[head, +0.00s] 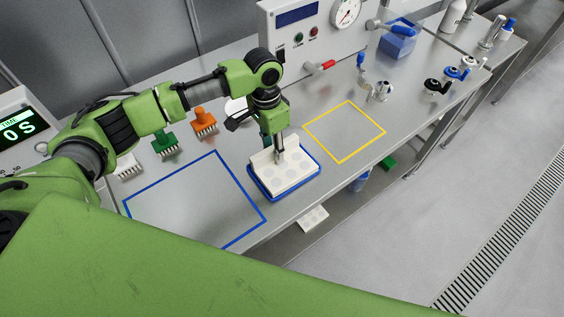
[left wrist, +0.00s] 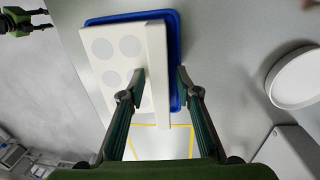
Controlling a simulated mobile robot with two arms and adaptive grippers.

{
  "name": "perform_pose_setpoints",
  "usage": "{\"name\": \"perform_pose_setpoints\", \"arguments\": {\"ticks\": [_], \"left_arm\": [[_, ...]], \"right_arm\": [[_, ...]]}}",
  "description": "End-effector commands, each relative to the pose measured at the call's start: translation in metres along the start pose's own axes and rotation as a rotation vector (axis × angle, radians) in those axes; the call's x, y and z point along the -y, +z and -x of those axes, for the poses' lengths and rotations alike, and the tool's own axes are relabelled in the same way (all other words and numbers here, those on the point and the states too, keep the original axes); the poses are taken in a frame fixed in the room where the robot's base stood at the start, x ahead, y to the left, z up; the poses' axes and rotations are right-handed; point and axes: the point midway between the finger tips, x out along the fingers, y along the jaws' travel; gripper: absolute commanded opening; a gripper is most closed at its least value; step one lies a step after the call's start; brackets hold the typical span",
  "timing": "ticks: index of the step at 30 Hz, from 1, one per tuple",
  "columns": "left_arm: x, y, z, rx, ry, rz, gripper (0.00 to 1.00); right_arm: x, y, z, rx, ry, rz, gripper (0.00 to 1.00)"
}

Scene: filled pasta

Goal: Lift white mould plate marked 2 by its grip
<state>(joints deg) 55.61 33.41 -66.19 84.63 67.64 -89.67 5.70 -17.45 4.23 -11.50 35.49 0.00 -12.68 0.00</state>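The white mould plate (head: 284,177), with round shallow cavities, lies in a blue-rimmed tray (head: 313,181) at the table's front edge. Its grip (left wrist: 157,72) is a raised white bar along one side. My left gripper (head: 279,158) points down over the plate. In the left wrist view its fingers (left wrist: 160,74) stand on either side of the grip, with a clear gap on the right finger's side. The mark 2 is not readable. My right gripper (left wrist: 42,20) shows small at the left wrist view's upper left corner, its fingers apart.
A blue-outlined area (head: 195,200) lies left of the tray and a yellow-outlined area (head: 345,132) to its right; both are empty. Orange (head: 205,122) and green (head: 165,143) brushes stand behind. A machine with a gauge (head: 346,12) rises at the back.

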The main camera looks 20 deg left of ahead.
Motion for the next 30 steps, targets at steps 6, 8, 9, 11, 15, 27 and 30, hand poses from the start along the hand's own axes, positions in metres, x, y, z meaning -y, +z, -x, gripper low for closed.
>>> {"name": "perform_pose_setpoints", "arguments": {"ticks": [6, 8, 9, 11, 15, 27, 30], "left_arm": [[0.000, 0.000, 0.001, 0.000, 0.000, 0.000, 0.00], [0.000, -0.001, 0.001, -0.002, 0.000, 0.000, 0.00], [0.000, -0.001, 0.002, -0.002, 0.000, 0.000, 0.00], [0.000, -0.001, 0.002, -0.002, 0.000, 0.000, 0.00], [0.000, -0.001, 0.003, -0.003, 0.000, 0.000, 0.00], [-0.027, -0.003, 0.053, -0.008, -0.001, -0.007, 0.00], [-0.050, -0.005, 0.075, -0.009, -0.001, -0.008, 0.00]], "right_arm": [[0.000, 0.000, 0.000, 0.000, 0.000, 0.000, 0.40], [-0.001, 0.000, 0.000, 0.000, 0.001, 0.000, 0.40], [-0.001, -0.001, 0.000, -0.001, 0.001, 0.000, 0.40], [-0.002, -0.001, 0.000, -0.001, 0.002, 0.001, 0.40], [-0.005, -0.002, -0.002, -0.003, 0.005, 0.002, 0.40], [-0.008, -0.001, -0.022, -0.005, 0.010, 0.003, 0.40], [-0.008, -0.001, -0.028, -0.005, 0.010, 0.003, 0.40]]}}
